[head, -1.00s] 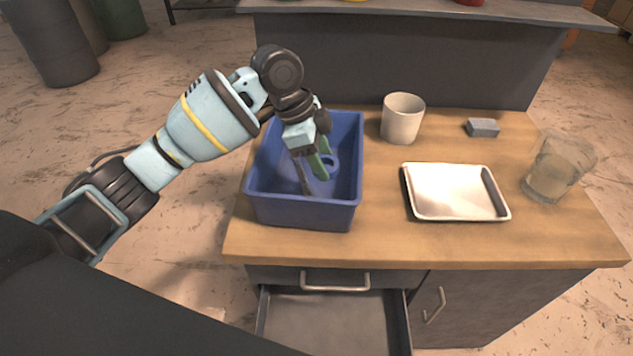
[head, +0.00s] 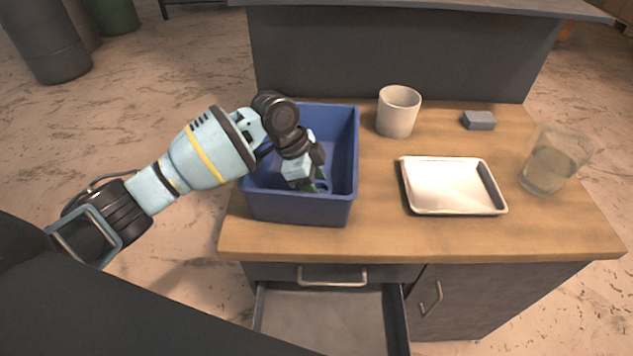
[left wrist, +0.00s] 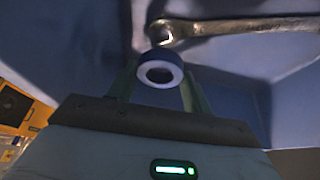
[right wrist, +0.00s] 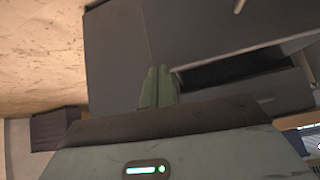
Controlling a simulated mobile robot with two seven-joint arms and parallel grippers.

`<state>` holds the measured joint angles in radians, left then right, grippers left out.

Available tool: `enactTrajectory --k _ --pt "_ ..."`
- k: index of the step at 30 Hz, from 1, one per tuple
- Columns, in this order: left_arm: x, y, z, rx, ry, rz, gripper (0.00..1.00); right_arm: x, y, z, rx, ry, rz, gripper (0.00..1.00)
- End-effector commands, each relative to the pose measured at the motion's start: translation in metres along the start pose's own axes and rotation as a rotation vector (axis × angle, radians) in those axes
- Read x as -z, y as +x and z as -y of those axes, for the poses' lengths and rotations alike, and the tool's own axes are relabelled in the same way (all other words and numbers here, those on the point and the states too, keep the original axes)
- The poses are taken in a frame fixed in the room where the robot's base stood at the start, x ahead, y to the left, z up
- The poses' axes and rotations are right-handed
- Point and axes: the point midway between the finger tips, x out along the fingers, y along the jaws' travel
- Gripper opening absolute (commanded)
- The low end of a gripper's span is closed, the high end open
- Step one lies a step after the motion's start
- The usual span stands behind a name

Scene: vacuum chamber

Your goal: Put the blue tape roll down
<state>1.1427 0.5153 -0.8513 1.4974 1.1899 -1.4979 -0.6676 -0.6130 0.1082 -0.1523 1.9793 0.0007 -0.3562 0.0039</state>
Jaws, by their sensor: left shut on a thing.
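The blue tape roll (left wrist: 160,68), dark blue outside with a pale ring around its hole, is between the fingers of my left gripper (left wrist: 158,88). My left gripper is shut on it. In the head view this gripper (head: 319,184) is down inside the blue bin (head: 300,209), and the roll is mostly hidden by the hand. I cannot tell whether the roll touches the bin floor. In the right wrist view my right gripper (right wrist: 158,88) has its fingers together and holds nothing visible; it is outside the head view.
A metal wrench (left wrist: 230,27) lies in the bin close to the roll. On the wooden counter (head: 420,238) stand a beige cup (head: 398,112), a white tray (head: 452,185), a grey block (head: 479,120) and a glass (head: 550,165). An open drawer (head: 330,318) juts out below.

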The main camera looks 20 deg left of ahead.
Motion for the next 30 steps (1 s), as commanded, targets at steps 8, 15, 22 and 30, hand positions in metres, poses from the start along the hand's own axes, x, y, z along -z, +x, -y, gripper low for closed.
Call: enactTrajectory --k 8,15,22,30 --pt "-0.001 0.003 0.000 -0.001 -0.001 0.000 0.17 -0.001 0.000 -0.002 0.001 -0.009 0.001 0.00" --pt "-0.004 0.009 0.000 -0.001 -0.001 0.000 0.17 -0.002 0.000 -0.003 0.001 -0.014 0.004 0.00" --pt "-0.004 0.011 0.000 0.000 -0.001 0.000 0.56 -0.002 0.000 -0.003 0.001 -0.013 0.004 0.00" --pt "-0.004 0.010 0.000 0.000 0.000 0.000 0.71 -0.001 0.000 -0.002 0.001 -0.008 0.002 0.00"
